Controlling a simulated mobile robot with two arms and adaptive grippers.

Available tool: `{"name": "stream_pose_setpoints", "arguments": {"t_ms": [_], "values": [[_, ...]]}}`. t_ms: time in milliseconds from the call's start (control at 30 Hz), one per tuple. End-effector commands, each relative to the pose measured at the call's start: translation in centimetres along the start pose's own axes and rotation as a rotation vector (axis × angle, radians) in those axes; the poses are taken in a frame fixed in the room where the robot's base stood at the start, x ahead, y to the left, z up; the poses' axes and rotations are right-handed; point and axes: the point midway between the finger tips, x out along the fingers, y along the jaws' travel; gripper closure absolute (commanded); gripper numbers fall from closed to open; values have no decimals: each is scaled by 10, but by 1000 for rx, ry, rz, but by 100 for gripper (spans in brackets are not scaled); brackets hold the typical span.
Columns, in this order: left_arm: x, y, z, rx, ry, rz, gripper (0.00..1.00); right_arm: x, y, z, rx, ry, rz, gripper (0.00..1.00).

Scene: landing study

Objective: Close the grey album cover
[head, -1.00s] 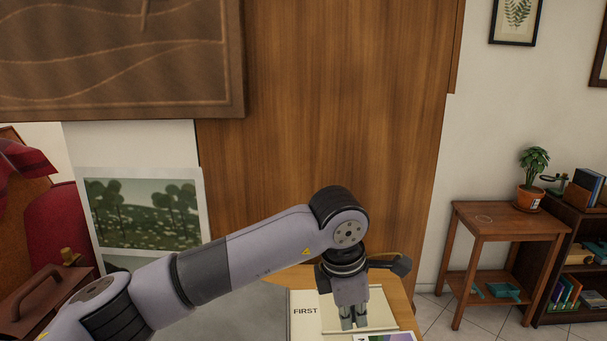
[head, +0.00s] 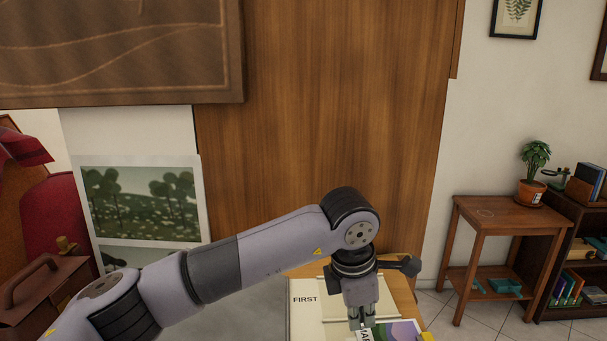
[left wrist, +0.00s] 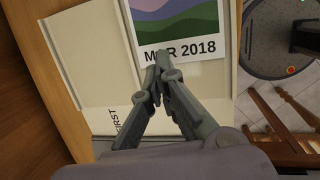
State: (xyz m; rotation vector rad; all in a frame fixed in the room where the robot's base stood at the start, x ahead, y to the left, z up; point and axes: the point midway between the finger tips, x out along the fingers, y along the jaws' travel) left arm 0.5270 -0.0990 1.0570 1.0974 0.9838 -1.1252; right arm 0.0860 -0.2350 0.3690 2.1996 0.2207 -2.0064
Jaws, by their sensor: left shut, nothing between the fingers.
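The open album (head: 303,318) lies on a wooden table in the lower middle of the head view, with cream pages and the word FIRST. In the left wrist view its cream surface (left wrist: 90,60) fills the left half. A colourful print (left wrist: 180,22) marked MAR 2018 lies on it. My left gripper (head: 360,326) points down over the album and is shut and empty. In the left wrist view its fingertips (left wrist: 157,76) overlap the print's lower white border; I cannot tell whether they touch. I cannot clearly make out a grey cover. My right gripper is out of view.
The wooden table top (head: 402,298) shows right of the album. A side table (head: 510,215) with a potted plant (head: 533,175) stands farther right, beside a bookshelf (head: 570,255). A brown case (head: 40,295) and a landscape picture (head: 145,205) are at the left.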

Motion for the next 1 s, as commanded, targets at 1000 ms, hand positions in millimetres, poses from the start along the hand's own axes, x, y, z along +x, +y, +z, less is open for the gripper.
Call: {"name": "stream_pose_setpoints", "arguments": {"t_ms": [1000], "values": [[26,-4,-5,0,0,0,100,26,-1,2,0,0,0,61]]}}
